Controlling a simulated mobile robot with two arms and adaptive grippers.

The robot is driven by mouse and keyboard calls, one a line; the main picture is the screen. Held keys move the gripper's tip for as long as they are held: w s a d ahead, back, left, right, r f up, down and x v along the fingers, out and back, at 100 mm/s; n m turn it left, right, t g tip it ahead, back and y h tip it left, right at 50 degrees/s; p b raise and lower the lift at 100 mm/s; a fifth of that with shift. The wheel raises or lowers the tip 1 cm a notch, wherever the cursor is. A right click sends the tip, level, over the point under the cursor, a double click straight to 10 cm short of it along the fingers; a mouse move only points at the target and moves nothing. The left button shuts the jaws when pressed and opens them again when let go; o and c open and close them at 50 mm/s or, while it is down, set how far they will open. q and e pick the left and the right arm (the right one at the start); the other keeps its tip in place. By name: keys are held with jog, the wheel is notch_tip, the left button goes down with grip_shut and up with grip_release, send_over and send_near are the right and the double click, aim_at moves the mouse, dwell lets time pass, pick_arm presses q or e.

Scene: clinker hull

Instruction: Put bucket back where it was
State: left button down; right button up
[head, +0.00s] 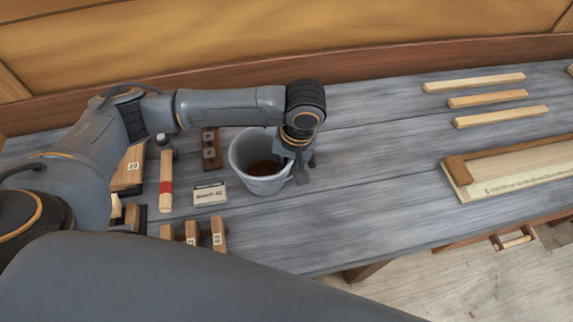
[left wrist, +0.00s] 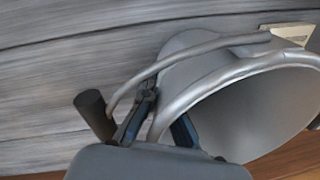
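The light grey bucket (head: 240,160) is on or just above the grey plank bench; I cannot tell whether its base touches. Reddish-brown contents show inside it. My left gripper (head: 300,164) is at the right side of its rim, pointing down. In the left wrist view the bucket (left wrist: 215,55) fills the right side. The left gripper's fingers (left wrist: 160,118) straddle the rim, one outside and one inside, closing toward it. The wire handle with a dark grip (left wrist: 95,115) hangs beside the fingers. My right gripper is not in view.
A label card (head: 210,194) lies left of the bucket. A mallet (head: 166,180), a dark block with holes (head: 211,148) and several wooden blocks stand further left. Wooden strips (head: 488,98) and a framed board (head: 515,168) lie right. The bench between is clear.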

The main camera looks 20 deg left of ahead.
pick_arm(q)
jog(key=shift+f, duration=0.1)
jog(key=c, duration=2)
grip_release()
jog(key=shift+f, duration=0.2)
jog(key=shift+c, duration=0.2)
jog(key=o, duration=0.5)
